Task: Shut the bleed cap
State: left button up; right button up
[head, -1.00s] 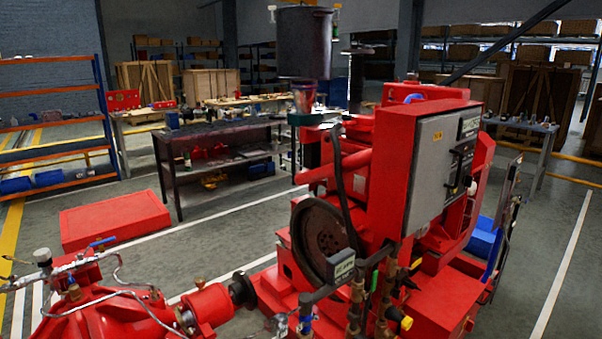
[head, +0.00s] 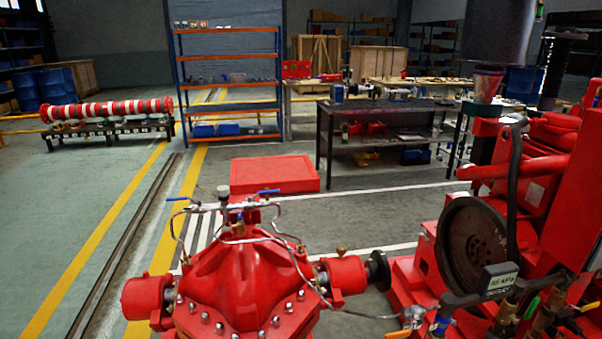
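The red pump casing (head: 235,275) fills the lower middle of the head view. On its top sit thin silver pipes (head: 245,205), a small dark-capped fitting (head: 223,191), and a blue lever (head: 268,192). A second blue lever (head: 178,199) is at the left end of the pipes. A small brass fitting (head: 340,251) stands on the red bearing housing to the right. I cannot tell which of these fittings is the bleed cap, or whether it is open. Neither of my grippers is in view.
The red engine (head: 535,190) with its dark flywheel (head: 472,245) stands at right. A red box (head: 275,174) lies on the floor behind the pump. A dark workbench (head: 385,115) and a shelf rack (head: 228,90) are further back. Floor at left (head: 70,215) is clear.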

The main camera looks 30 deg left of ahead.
aim_at(223, 191)
jog(key=u, duration=0.9)
